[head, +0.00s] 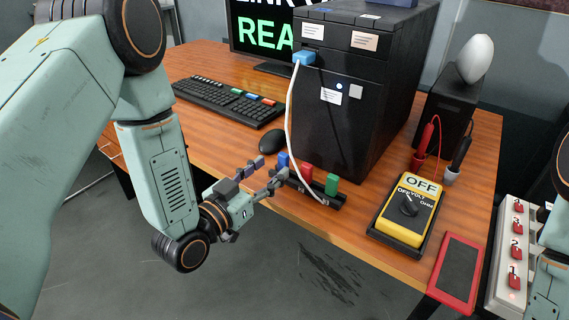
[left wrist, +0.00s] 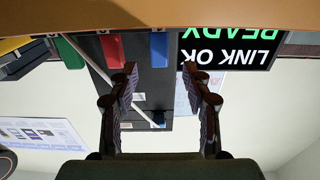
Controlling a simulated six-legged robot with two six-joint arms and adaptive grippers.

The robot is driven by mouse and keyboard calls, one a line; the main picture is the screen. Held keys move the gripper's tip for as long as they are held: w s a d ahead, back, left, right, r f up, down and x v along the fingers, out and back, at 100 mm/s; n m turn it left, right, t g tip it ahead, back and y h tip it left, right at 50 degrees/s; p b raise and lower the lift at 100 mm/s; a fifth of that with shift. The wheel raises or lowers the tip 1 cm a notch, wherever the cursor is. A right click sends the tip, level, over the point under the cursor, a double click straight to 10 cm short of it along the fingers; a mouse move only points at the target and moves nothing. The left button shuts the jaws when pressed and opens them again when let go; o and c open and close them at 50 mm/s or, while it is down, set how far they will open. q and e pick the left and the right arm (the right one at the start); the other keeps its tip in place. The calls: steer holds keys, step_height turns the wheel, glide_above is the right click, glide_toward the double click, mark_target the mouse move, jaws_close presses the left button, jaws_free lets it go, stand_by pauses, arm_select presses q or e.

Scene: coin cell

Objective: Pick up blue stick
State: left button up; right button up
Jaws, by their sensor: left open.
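The blue stick (head: 283,160) stands upright in a black holder (head: 322,199) on the wooden desk, at the left end of a row. The red stick (head: 307,172) and the green stick (head: 332,184) stand to its right. My left gripper (head: 270,169) is open and empty, just left of the blue stick, with its fingers pointing toward it. In the left wrist view, which is upside down, the blue stick (left wrist: 159,48) appears between and beyond the open fingers (left wrist: 160,80). The red stick (left wrist: 112,50) is beside it. My right gripper is out of view.
A black computer case (head: 345,90) stands behind the sticks, with a white cable (head: 289,120) hanging close to them. A mouse (head: 271,143) and keyboard (head: 228,101) lie behind the gripper. A yellow meter (head: 408,212) sits to the right.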

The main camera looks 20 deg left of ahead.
mark_target(281, 158)
arm_select(q)
steer(key=b+x, duration=0.1)
steer(key=x, duration=0.3)
steer(key=shift+w+d+r+b, duration=0.1)
steer(key=shift+w+r+b, duration=0.05)
steer(key=shift+w+b, duration=0.15)
steer(key=shift+w, duration=0.25)
steer(key=shift+w+d+r, duration=0.1)
steer(key=shift+w+d, duration=0.15)
steer(key=shift+c, duration=0.2)
steer(key=shift+a, duration=0.1)
steer(key=c, duration=0.9)
steer(key=shift+o, duration=0.2)
